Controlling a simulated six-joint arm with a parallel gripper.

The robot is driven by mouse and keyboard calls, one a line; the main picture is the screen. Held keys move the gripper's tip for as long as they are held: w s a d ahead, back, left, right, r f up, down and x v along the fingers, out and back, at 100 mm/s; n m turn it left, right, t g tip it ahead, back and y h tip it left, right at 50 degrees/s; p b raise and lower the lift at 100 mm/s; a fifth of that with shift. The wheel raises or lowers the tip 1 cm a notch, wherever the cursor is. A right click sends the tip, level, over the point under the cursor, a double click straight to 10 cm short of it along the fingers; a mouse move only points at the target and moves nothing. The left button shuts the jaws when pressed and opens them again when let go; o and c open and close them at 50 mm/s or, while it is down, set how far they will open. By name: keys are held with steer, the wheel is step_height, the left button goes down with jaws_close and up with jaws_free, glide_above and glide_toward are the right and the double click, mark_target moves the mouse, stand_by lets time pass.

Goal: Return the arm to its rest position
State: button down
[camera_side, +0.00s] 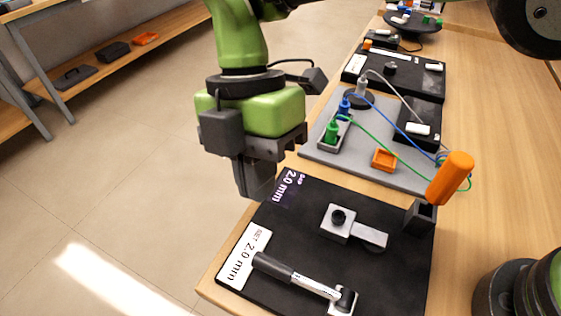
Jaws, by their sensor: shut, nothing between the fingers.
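My gripper (256,188) hangs from the green arm at the upper middle of the view, pointing down. It is above the back left corner of the black mat (290,252), near the table's left edge. Its fingers are shut together with nothing between them. It appears apart from the tools on the mat.
On the mat lie a black-handled tool (300,279), a grey clamp block (340,222) and a label plate (243,256). An orange handle (450,178) stands tilted in a black holder (420,217).

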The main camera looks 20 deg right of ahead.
steer(key=w+d+r+m+t+y, duration=0.2)
steer(key=d+r+m+t, duration=0.3)
steer(key=d+r+m, duration=0.9)
steer(key=s+d+m+t, duration=0.6)
steer(key=s+d+m, duration=0.6)
steer(key=d+m, duration=0.3)
steer(key=shift+s+r+m+h, duration=0.25)
steer(key=shift+r+m+h, duration=0.15)
steer(key=shift+d, duration=0.1)
